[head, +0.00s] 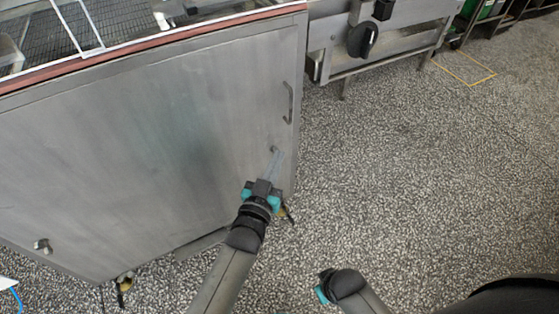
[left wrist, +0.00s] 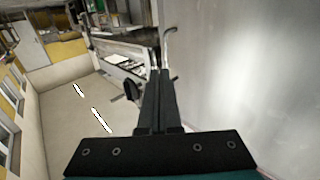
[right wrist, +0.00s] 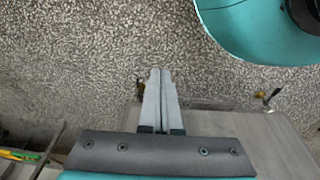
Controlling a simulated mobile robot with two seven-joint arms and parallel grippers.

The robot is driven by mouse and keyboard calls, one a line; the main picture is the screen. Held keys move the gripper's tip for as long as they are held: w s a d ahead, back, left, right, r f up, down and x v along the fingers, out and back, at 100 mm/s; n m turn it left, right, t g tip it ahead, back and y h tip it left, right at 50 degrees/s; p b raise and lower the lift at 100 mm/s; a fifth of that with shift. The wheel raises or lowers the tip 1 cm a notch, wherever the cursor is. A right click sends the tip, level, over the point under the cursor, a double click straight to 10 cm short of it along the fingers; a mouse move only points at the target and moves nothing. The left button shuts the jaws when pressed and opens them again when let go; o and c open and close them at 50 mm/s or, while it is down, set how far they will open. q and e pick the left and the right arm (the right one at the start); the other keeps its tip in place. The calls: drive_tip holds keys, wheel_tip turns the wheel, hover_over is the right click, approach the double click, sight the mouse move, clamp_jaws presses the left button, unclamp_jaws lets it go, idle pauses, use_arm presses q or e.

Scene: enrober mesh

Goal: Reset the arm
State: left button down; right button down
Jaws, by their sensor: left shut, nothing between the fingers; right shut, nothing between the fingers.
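My left gripper (head: 277,155) is in front of the grey metal cabinet (head: 150,130), near its right edge and below the vertical door handle (head: 288,102). Its fingers are together and empty; they also show shut in the left wrist view (left wrist: 160,73), with the handle (left wrist: 168,45) beyond the tips. In the head view my right arm is low, right of the left arm, and its fingers are hidden. In the right wrist view my right gripper (right wrist: 160,72) is shut and empty, with speckled floor beyond it.
A second metal machine with a black knob (head: 362,39) stands at the back. Mesh and a red-brown edge (head: 150,48) top the cabinet. A small latch (head: 42,245) is low on its left. The speckled floor (head: 430,180) to the right is clear.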

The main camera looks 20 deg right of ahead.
use_arm(q)
drive_tip(key=shift+s+d, duration=0.15)
drive_tip(key=shift+s, duration=0.6)
use_arm(e)
drive_tip(key=shift+s+d+f, duration=0.2)
drive_tip(key=shift+s+f, duration=0.05)
drive_tip(key=shift+f, duration=0.25)
